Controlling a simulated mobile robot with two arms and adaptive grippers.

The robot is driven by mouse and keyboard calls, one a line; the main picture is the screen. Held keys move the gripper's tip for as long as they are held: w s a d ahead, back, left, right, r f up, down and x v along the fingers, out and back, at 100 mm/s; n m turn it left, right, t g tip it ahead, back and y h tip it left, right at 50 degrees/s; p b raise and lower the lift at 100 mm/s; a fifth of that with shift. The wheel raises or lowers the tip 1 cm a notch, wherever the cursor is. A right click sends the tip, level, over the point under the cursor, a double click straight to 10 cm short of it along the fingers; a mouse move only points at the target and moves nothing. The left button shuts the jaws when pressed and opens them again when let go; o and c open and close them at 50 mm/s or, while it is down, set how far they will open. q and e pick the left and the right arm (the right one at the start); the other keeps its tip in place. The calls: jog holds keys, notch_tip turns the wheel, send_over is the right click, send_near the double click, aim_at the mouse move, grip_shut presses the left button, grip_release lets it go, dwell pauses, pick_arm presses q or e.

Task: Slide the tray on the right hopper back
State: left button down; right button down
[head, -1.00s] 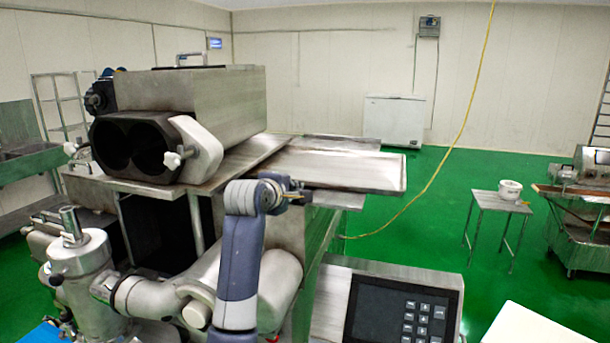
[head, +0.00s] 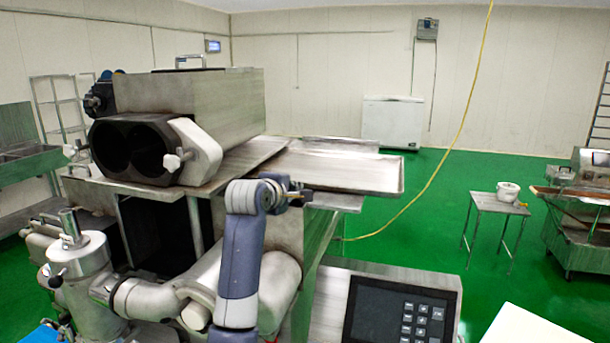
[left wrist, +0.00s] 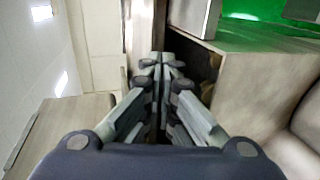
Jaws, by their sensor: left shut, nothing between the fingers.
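The tray (head: 345,170) is a flat, shallow metal sheet with a raised rim. It lies on top of the machine, to the right of the big metal housing, and its right end sticks out over the green floor. My left gripper (head: 304,196) is just below the tray's front edge, near its left part. Whether it touches the tray I cannot tell. In the left wrist view my left gripper (left wrist: 160,62) is shut with its fingers together and nothing between them. My right gripper is not in view.
The metal housing (head: 195,100) with two dark round openings stands left of the tray. A control panel (head: 400,312) is in front at the lower right. A small table (head: 497,204) with a white pot stands apart on the right.

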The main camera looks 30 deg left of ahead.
pick_arm(q)
jog(key=w, duration=0.2)
jog(key=w+a, duration=0.1)
jog(key=shift+w, duration=0.4)
jog(key=s+d, duration=0.2)
jog(key=s, duration=0.7)
jog(key=shift+s+d, duration=0.25)
jog(key=shift+s, duration=0.15)
jog(key=shift+w, duration=0.1)
dwell(0.5)
